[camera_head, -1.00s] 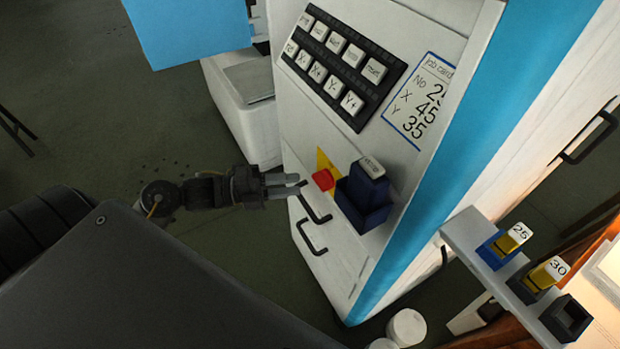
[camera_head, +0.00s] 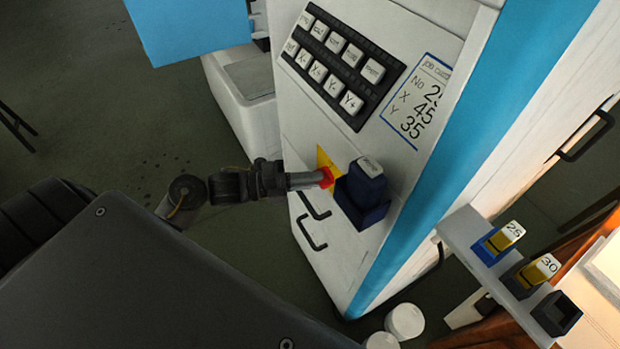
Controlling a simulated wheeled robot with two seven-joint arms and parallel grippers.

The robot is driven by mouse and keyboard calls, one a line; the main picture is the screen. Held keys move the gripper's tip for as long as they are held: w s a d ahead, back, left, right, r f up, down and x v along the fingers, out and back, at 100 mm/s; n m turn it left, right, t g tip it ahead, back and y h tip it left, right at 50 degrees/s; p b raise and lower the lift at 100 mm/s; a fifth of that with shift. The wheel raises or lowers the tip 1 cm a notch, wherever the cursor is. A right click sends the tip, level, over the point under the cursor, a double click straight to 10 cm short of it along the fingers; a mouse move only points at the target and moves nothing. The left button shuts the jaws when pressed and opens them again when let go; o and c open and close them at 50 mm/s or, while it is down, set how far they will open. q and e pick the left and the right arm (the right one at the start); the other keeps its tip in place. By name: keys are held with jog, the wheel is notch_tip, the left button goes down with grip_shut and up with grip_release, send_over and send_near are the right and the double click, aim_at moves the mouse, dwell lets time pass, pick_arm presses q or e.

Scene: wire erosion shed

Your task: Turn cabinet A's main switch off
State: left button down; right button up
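A white cabinet (camera_head: 345,275) with a blue edge stripe stands in the middle. A red switch knob (camera_head: 328,177) sits on a yellow plate (camera_head: 322,158) on its front panel. No letter naming the cabinet can be read. My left gripper (camera_head: 318,179) comes in from the left, its fingertips at the red knob and partly covering it. The fingers overlap into one bar, so I cannot tell whether they are closed on the knob. My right gripper is not in view.
A dark blue holder (camera_head: 360,205) with a white-topped piece sits right beside the knob. Black handles (camera_head: 311,238) are below. A button keypad (camera_head: 338,70) and job card (camera_head: 418,103) are above. A shelf (camera_head: 462,232) with blocks stands at right.

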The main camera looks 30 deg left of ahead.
pick_arm(q)
jog(key=shift+f+n, duration=0.1)
jog(key=shift+n, duration=0.3)
jog(key=n+t+y+p, duration=0.1)
jog(key=n+t+p, duration=0.1)
jog(key=n, duration=0.5)
jog(key=n+t+y+p, duration=0.1)
jog(key=n+t, duration=0.2)
jog(key=n, duration=0.4)
jog(key=n+t+p, duration=0.2)
jog(key=n+t, duration=0.1)
jog(key=n, duration=0.4)
jog(key=shift+s+d+f+n+y+p, duration=0.25)
jog(key=shift+d+f+n+y+p, duration=0.05)
jog(key=shift+d+f+y, duration=0.1)
jog(key=shift+t, duration=0.3)
jog(key=c, duration=1.5)
grip_release()
jog(key=shift+o, duration=0.2)
